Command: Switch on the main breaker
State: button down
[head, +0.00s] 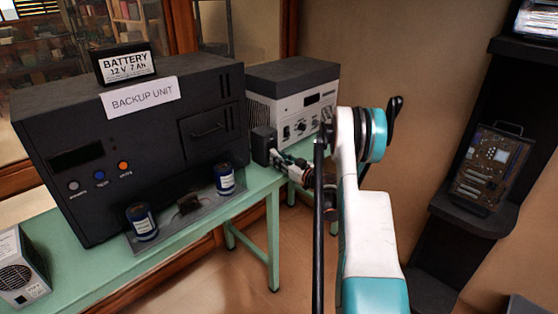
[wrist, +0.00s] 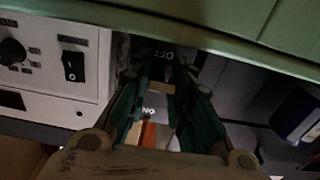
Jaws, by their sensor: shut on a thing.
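The main breaker (head: 263,144) is a small dark box on the green table, between the backup unit and the white instrument. A tan strip and an orange patch show between the fingers. The lever is mostly hidden, so its exact position is unclear.
Dark shelves (head: 470,215) stand right.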

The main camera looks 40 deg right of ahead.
aim_at(276, 153)
jog(key=shift+r, duration=0.15)
jog(key=shift+s+r+g+p, duration=0.25)
jog(key=shift+r+g+p, duration=0.25)
jog(key=shift+g+p, duration=0.5)
jog(key=r+g+p, duration=0.2)
jog(key=g+p, duration=0.1)
jog(key=shift+s, duration=0.15)
jog(key=g+p, duration=0.1)
jog(key=g, duration=0.1)
jog(key=r+g+p, duration=0.1)
jog(key=p, duration=0.1)
jog(key=shift+r+g, duration=0.2)
jog(key=shift+g, duration=0.2)
jog(key=shift+w+r+g+h+p, duration=0.15)
jog(key=shift+r+g+h+p, duration=0.1)
jog(key=shift+g+p, duration=0.45)
jog(key=shift+w+r+g+h+p, duration=0.2)
jog(key=shift+g+p, duration=0.25)
jog(key=shift+g, duration=0.45)
